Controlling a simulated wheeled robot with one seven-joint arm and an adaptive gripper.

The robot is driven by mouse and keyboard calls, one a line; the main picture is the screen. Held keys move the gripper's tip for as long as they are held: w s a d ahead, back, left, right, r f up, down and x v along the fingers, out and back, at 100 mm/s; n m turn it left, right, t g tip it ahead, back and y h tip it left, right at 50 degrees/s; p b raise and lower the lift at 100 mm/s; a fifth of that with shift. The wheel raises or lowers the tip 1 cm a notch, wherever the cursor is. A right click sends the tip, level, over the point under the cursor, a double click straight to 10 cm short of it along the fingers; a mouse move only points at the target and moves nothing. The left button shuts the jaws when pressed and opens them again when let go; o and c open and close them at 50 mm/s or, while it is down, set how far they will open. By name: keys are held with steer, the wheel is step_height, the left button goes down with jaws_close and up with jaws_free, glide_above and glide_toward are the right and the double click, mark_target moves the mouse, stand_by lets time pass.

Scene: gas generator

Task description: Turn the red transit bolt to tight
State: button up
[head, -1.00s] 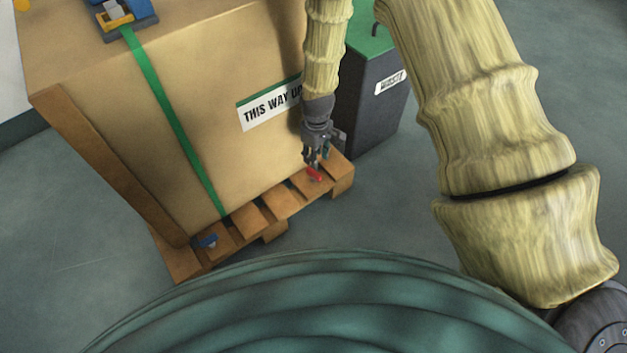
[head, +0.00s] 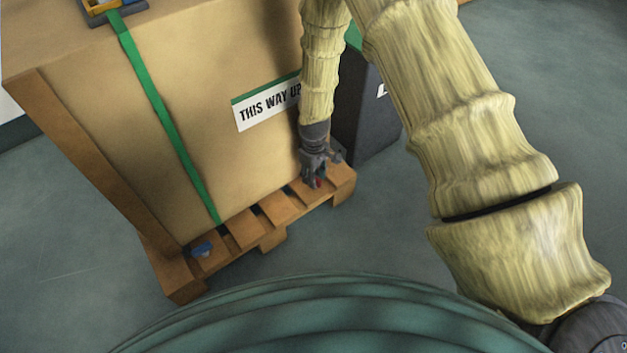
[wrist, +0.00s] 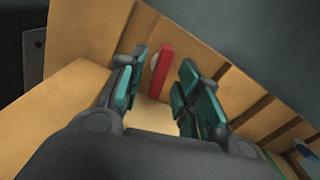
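The red transit bolt (wrist: 162,69) sits on the wooden pallet (head: 243,229), at its right end. In the wrist view its red bar lies between the teal-padded fingers of my gripper (wrist: 157,88), with gaps visible on both sides, nearer the left finger. My gripper (head: 315,184) points down at the pallet in the head view and covers most of the bolt; only a bit of red (head: 319,183) shows. The gripper is open. Whether the fingertips reach down to the bolt's height is hard to tell.
A large cardboard box (head: 215,130) with a green strap (head: 165,120) stands on the pallet, close behind my gripper. A blue piece (head: 202,249) sits at the pallet's left end. A dark cabinet (head: 370,125) stands right of the box. The floor in front is clear.

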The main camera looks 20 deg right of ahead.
steer(key=shift+f, duration=0.6)
jaws_close()
